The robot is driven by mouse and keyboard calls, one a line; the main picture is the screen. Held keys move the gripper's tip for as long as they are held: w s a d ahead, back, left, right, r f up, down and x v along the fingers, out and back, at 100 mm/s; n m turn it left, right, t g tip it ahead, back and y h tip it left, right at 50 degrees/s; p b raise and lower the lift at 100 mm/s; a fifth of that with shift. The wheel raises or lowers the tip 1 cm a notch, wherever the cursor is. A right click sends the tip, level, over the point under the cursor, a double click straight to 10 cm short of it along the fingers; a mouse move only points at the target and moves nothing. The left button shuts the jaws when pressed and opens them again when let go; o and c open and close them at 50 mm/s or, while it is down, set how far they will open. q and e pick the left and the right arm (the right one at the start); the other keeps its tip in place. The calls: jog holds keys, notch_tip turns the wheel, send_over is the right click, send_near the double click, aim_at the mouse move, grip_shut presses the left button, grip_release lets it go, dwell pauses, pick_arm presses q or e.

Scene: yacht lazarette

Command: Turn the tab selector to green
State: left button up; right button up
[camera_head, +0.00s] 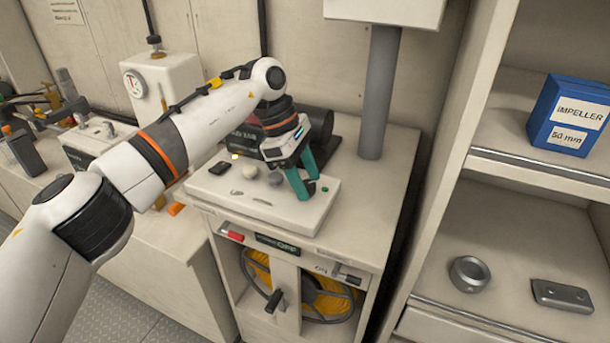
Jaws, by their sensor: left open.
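My left gripper (307,186) reaches in from the left over a white panel (298,213) on top of the cabinet. Its teal fingers are open and point down at the panel's right part, close to a small green mark (325,189). A small yellow mark (235,156) shows at the panel's far left. Two small round knobs, one pale (250,172) and one grey (275,179), sit on the panel left of the fingers. I cannot tell which part is the tab selector; the fingers may hide it. My right gripper is out of view.
A grey post (378,95) rises behind the panel on the right. The cabinet front has a red switch (232,236), a black lever (275,301) and a yellow hose reel (325,300). Shelves at right hold a blue impeller box (568,116). A white gauge box (162,82) stands at left.

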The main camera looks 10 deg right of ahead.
pick_arm(q)
jog(key=v, duration=1.2)
jog(key=shift+d, duration=0.1)
